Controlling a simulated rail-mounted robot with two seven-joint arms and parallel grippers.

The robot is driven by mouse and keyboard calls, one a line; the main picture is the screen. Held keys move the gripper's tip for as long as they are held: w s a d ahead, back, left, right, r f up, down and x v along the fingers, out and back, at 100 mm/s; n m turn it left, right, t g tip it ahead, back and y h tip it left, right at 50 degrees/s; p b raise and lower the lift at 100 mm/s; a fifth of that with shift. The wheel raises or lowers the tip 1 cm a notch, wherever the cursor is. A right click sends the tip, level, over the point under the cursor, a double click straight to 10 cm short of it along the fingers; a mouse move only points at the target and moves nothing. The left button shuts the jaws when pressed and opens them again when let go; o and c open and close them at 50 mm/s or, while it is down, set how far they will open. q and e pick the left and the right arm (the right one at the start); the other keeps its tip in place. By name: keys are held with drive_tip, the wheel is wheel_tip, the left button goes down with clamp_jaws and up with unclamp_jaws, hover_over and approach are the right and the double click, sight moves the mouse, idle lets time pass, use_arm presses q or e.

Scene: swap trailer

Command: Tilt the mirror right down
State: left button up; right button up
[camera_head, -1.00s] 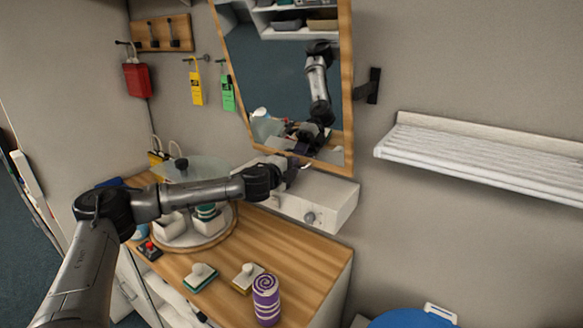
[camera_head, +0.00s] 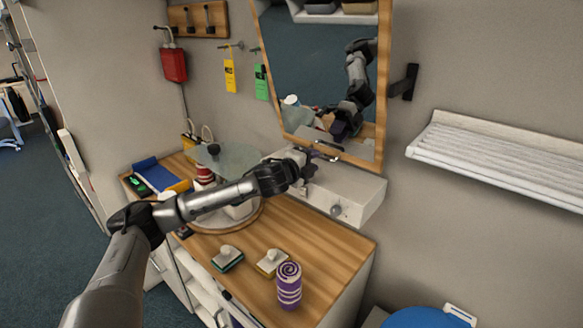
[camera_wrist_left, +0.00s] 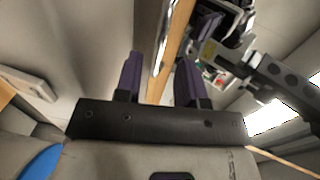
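The wood-framed mirror (camera_head: 315,70) hangs on the back wall at top centre in the head view. Its frame's lower edge leans out above a white box-shaped unit. My left gripper (camera_head: 318,158) is at the lower edge of the frame. In the left wrist view its two purple fingers (camera_wrist_left: 160,78) stand apart, with the wooden frame edge (camera_wrist_left: 178,45) between them. A gap shows beside the wood; I cannot tell whether either finger touches it. The mirror reflects my arm. My right gripper is in neither view.
The white unit (camera_head: 355,198) sits just below the mirror. A round glass lid (camera_head: 225,156) stands left of the gripper. A white slatted shelf (camera_head: 500,155) juts out at right.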

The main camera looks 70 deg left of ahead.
use_arm(q)
drive_tip(key=f+v, duration=0.1)
drive_tip(key=v, duration=0.7)
drive_tip(key=shift+s+r+b, duration=0.3)
drive_tip(key=shift+s, duration=0.15)
drive_tip(key=shift+d, duration=0.15)
